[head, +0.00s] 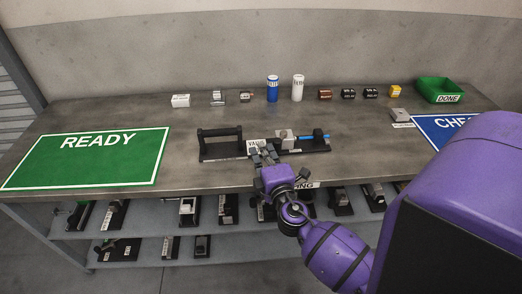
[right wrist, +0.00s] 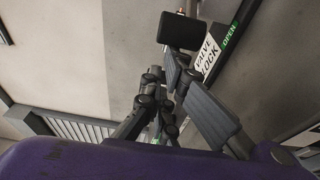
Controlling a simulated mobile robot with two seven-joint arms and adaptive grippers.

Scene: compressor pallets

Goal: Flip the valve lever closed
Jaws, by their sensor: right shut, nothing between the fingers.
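The valve pallet (head: 220,155) lies at the middle of the bench, a black base with an upright black handle frame at its left end. A white label (head: 257,145), a grey block (head: 286,139) and a blue bar (head: 314,137) sit toward its right; I cannot tell surely which part is the lever. My right gripper (head: 264,153) is shut and empty, at the pallet's front by the white label; contact is unclear. In the right wrist view, its fingers (right wrist: 190,90) point near a black block (right wrist: 180,30), beside a "VALVE LOCK" label (right wrist: 206,56) and a green "OPEN" marking (right wrist: 230,36).
A green READY mat (head: 90,158) lies left and a blue mat (head: 445,132) right. Bottles, small boxes and a green DONE bin (head: 447,91) line the back. Several pallets stand on the shelves below. The bench between READY mat and pallet is clear.

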